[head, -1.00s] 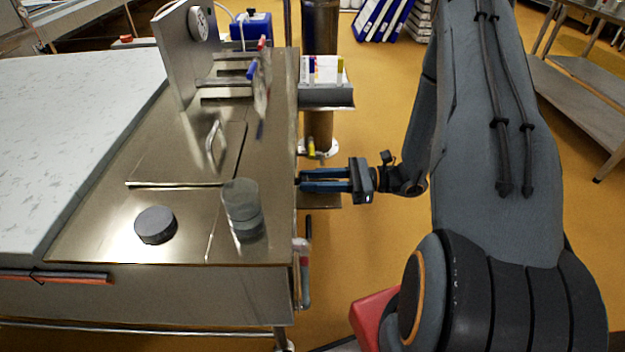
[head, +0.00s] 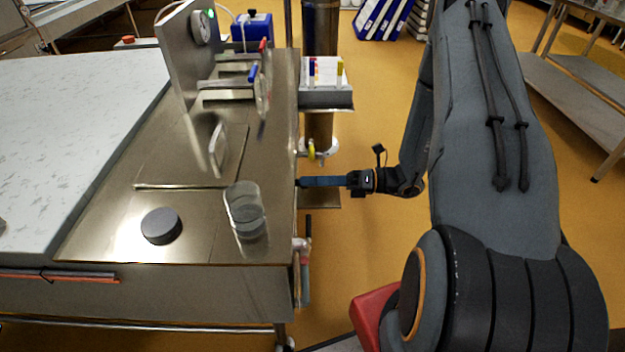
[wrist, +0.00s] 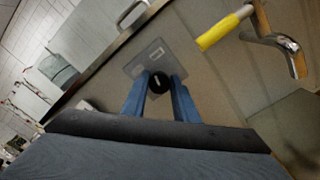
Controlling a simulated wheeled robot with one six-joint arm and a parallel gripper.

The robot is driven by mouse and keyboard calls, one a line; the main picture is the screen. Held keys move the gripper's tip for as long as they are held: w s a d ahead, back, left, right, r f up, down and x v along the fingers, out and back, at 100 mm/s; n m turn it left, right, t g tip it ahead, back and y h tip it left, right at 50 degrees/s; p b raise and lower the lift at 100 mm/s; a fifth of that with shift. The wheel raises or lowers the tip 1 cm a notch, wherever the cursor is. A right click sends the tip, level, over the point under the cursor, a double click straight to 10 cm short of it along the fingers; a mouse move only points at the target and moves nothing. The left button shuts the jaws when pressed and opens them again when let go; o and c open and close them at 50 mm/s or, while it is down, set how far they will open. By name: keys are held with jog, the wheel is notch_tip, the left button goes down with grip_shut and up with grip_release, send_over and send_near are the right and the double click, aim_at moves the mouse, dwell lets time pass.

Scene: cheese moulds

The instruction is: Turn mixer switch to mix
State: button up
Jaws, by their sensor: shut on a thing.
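The mixer switch is a round black knob (wrist: 159,82) on a square grey plate (wrist: 146,58) with small markings, on the side of the steel vat bench (head: 95,245). My gripper (wrist: 158,88) has its two blue fingers shut on the knob, one on each side. In the head view my gripper (head: 302,182) reaches leftward to the bench's right side, and the switch is hidden there. The plate looks tilted in the wrist view. I cannot read its markings or tell the knob's exact setting. A green light (head: 211,13) shows on the upright panel (head: 180,60).
A yellow-handled valve (head: 311,150) and pipe sit close to my gripper; the yellow handle (wrist: 222,32) is large in the wrist view. A clear cylinder (head: 245,210) and a dark disc (head: 161,226) stand on the bench. Orange floor is open behind my arm.

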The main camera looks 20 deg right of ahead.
jog(key=shift+m, duration=1.2)
jog(key=o, duration=1)
jog(key=shift+d, duration=0.1)
jog(key=v, duration=0.7)
jog(key=shift+s+d+b, duration=0.1)
jog(key=shift+d+b, duration=0.2)
jog(key=shift+b, duration=0.05)
